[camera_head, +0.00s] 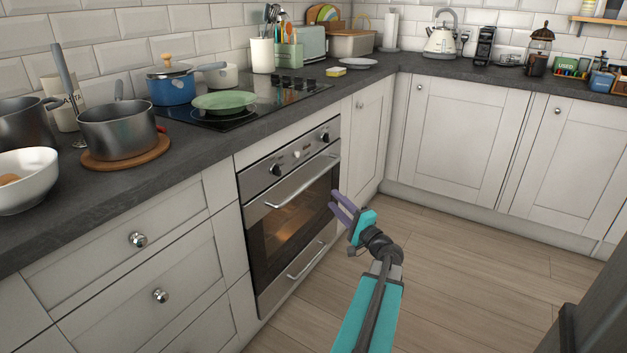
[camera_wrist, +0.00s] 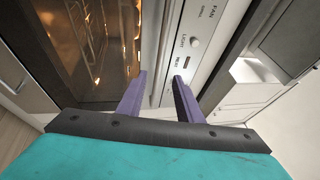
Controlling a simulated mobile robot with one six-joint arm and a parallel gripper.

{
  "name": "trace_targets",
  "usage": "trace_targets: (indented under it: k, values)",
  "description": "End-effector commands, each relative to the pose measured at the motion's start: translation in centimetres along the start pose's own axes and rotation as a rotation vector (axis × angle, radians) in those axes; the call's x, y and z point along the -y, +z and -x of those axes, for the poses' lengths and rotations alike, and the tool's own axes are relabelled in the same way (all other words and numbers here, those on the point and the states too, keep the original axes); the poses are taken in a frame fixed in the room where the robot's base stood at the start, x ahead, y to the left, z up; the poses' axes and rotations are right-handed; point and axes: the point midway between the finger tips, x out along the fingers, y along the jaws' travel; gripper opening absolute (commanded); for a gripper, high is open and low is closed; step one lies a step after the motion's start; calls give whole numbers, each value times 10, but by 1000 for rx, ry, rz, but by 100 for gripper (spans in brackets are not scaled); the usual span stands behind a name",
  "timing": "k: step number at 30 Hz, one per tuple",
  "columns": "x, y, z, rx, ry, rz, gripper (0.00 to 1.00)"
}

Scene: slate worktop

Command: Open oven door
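The oven (camera_head: 262,270) is built into the left run of white cabinets. Its dark glass door (camera_head: 292,222) is shut, with a warm glow inside; the glass fills the left of the wrist view (camera_wrist: 85,40). A silver bar handle (camera_head: 302,182) runs across the door's top. My gripper (camera_head: 333,199) is in front of the oven's right side, its purple fingers pointing toward it. In the wrist view, the fingers (camera_wrist: 160,76) are apart with nothing gripped. A pale metal strip, seemingly the handle, runs up beyond the gap between them; I cannot tell any contact.
The control panel (camera_head: 292,158) with knobs is above the door, and a lower bar handle (camera_head: 306,262) is below it. Drawers (camera_head: 135,270) stand left of the oven. The wooden floor (camera_head: 470,270) in front is clear. A dark object (camera_head: 590,310) stands at bottom right.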

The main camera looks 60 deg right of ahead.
Motion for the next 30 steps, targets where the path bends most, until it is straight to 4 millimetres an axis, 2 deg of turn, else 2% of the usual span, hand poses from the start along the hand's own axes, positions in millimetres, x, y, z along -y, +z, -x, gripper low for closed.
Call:
trace_targets:
  k: [8, 14, 30]
  values:
    - [0, -3, -1, -4, 0, 1, 33]
    - [0, -4, -16, -3, 0, 1, 33]
    - [-1, -6, -90, -4, 0, 2, 33]
